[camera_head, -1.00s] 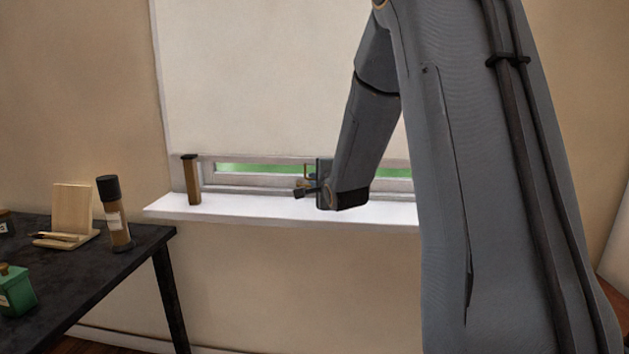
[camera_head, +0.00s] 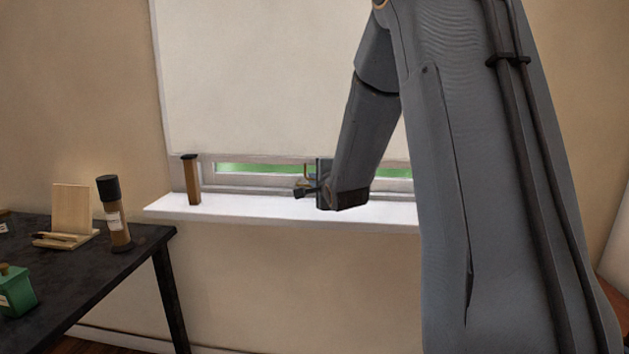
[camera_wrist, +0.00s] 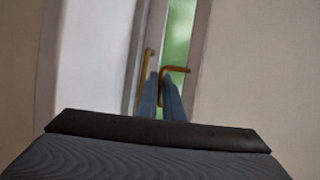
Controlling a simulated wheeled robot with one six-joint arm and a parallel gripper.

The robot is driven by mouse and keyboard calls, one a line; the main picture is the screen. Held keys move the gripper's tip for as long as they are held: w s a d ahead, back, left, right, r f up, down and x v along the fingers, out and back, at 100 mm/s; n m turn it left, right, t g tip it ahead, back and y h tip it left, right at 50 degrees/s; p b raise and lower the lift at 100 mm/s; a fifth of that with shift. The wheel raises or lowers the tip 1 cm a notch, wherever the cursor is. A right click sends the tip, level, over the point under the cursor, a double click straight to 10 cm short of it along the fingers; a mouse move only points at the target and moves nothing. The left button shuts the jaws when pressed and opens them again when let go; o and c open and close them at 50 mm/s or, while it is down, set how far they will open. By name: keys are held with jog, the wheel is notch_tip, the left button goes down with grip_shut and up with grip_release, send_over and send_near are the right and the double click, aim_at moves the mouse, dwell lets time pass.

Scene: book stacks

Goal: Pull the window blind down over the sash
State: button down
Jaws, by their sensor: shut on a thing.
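The cream window blind (camera_head: 250,80) hangs down over most of the window; in the wrist view it fills the right side (camera_wrist: 255,65). A strip of the sash (camera_head: 240,179) with green glass shows between its lower edge and the sill. A brass pull (camera_head: 306,171) hangs at the blind's lower edge; the wrist view shows its bent bar (camera_wrist: 174,70). My gripper (camera_head: 300,190) is just above the sill, with its fingers (camera_wrist: 161,85) shut on the pull. My forearm hides the right part of the strip.
The white sill (camera_head: 260,208) juts out under the gripper. A brown post-like object with a dark top (camera_head: 191,180) stands on its left end.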

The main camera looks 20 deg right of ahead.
jog(key=shift+f, duration=0.1)
notch_tip(320, 180, down, 5)
jog(key=shift+r+b, duration=0.15)
jog(key=shift+b, duration=0.85)
jog(key=shift+r, duration=0.1)
jog(key=c, duration=1.9)
grip_release()
jog(key=v, duration=0.8)
jog(key=shift+p, duration=0.3)
